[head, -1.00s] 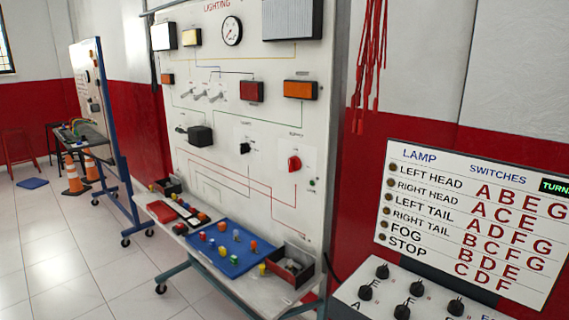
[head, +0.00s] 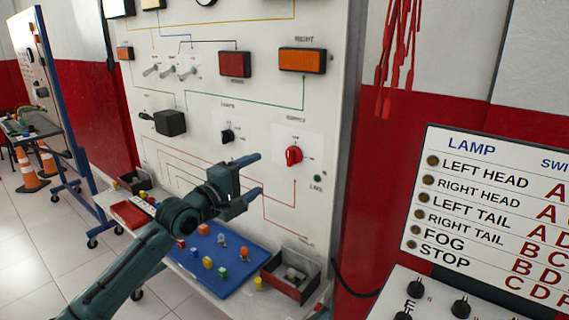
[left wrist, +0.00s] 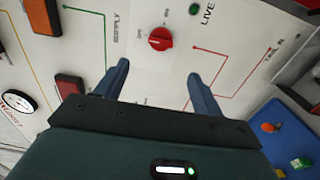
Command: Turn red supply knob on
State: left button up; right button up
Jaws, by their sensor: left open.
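The red supply knob (head: 293,156) sits on the white lighting board (head: 262,85), right of a black knob. It also shows in the left wrist view (left wrist: 160,39), ahead of the fingers and roughly between their lines. My left gripper (head: 254,174) is open and empty, in front of the board, to the left of and slightly below the red knob in the head view. Its fingers (left wrist: 161,77) are apart in the left wrist view and do not touch the knob. The green LIVE light (head: 318,178) is right of and below the knob. My right gripper is not in view.
A shelf below the board holds a blue tray (head: 250,280) of small coloured parts and a dark box (head: 290,275). A lamp switches sign (head: 490,205) stands at the right. Red leads (head: 398,60) hang on the wall. Space before the knob looks clear.

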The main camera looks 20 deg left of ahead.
aim_at(288, 158)
pick_arm(q)
jog(key=x, duration=1.2)
jog(key=shift+d+p, duration=0.15)
jog(key=shift+p, duration=0.2)
jog(key=shift+c, duration=0.3)
jog(key=c, duration=0.9)
